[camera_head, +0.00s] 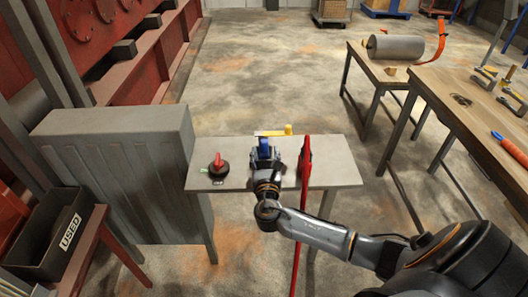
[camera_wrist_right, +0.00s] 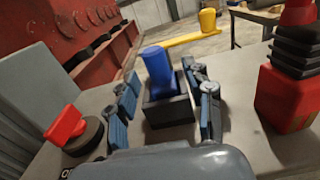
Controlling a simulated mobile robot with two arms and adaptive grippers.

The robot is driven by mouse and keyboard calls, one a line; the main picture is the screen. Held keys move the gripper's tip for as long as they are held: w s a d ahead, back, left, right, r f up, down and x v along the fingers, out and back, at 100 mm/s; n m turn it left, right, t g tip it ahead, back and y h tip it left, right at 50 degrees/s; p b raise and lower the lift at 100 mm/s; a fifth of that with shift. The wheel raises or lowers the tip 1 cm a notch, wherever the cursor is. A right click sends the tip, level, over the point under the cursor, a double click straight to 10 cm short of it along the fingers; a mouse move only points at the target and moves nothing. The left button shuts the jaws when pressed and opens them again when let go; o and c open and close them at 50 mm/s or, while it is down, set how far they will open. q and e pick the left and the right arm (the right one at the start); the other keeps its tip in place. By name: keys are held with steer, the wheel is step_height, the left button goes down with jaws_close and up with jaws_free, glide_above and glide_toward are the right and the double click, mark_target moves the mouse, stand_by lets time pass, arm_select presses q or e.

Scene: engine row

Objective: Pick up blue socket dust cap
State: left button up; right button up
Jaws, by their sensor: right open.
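The blue socket dust cap (camera_wrist_right: 158,66) is a blue cylinder standing upright in a dark square socket base (camera_wrist_right: 168,108) on the small grey table. In the head view the blue cap (camera_head: 264,146) shows just beyond my right gripper (camera_head: 264,158). In the right wrist view my right gripper (camera_wrist_right: 165,100) is open, with its blue-padded fingers on either side of the socket base and cap. Whether the pads touch the base or cap cannot be told. My left gripper is in neither view.
A red-handled round black part (camera_head: 218,166) sits left on the table (camera_head: 340,174). A tall red item (camera_head: 305,160) stands close on the right. A yellow piece (camera_head: 272,132) lies behind. A grey cabinet (camera_head: 110,130) adjoins the left side. Workbenches stand at the right.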

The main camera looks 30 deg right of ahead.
mark_target(264, 150)
steer(key=x, duration=0.3)
steer(key=shift+w, duration=0.35)
jaws_close()
